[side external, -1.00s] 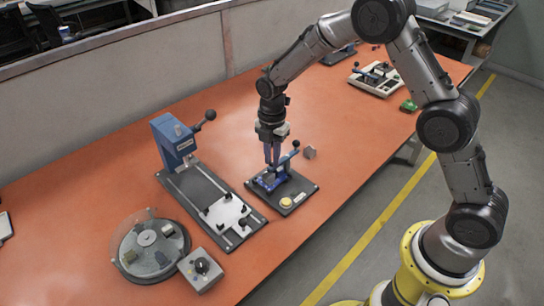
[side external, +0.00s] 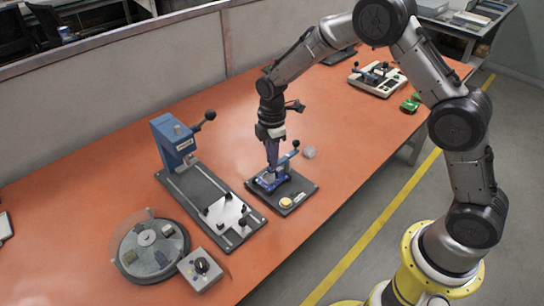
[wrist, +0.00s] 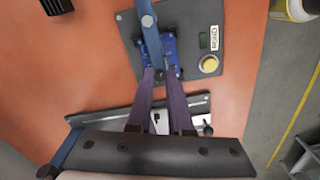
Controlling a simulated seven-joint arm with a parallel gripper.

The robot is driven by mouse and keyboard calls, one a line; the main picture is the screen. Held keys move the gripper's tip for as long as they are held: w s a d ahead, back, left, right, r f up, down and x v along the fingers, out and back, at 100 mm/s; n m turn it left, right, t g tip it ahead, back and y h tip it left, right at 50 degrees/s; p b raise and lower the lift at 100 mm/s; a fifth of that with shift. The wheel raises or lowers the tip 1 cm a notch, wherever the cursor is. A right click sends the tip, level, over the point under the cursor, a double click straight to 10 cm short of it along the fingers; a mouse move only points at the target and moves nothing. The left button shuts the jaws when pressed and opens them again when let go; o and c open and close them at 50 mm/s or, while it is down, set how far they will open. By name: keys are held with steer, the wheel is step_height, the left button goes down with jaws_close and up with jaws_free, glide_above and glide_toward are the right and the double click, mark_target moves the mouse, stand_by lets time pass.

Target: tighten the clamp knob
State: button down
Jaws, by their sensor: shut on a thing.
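The blue toggle clamp (side external: 280,178) is mounted on a dark plate (side external: 303,187) on the orange table. Its blue lever with a dark ball end rises to the right. In the wrist view the blue clamp base (wrist: 169,46) and its lever (wrist: 149,22) lie beyond my fingertips. My gripper (side external: 271,166) points down at the clamp. In the wrist view its purple-grey fingers (wrist: 160,73) are shut on the small dark clamp knob (wrist: 160,76), one on each side. The knob is mostly hidden by the fingers in the side view.
A yellow button (side external: 286,202) sits on the clamp plate. A blue press (side external: 172,143) with a long dark base stands to the left. A round turntable (side external: 150,247) and a grey dial box (side external: 201,269) are at front left.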

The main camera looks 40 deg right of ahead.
steer(key=m, duration=0.7)
steer(key=shift+a+r, duration=0.1)
steer(key=m, duration=0.4)
steer(key=shift+r, duration=0.1)
steer(key=m, duration=0.4)
steer(key=shift+w, duration=0.1)
steer(key=m, duration=0.5)
steer(key=shift+r+m, duration=0.1)
steer(key=shift+m, duration=0.3)
steer(key=m, duration=0.6)
steer(key=shift+w, duration=0.1)
steer(key=c, duration=1.1)
jaws_free()
steer(key=shift+c, duration=0.2)
steer(key=o, duration=0.3)
steer(key=shift+f, duration=0.2)
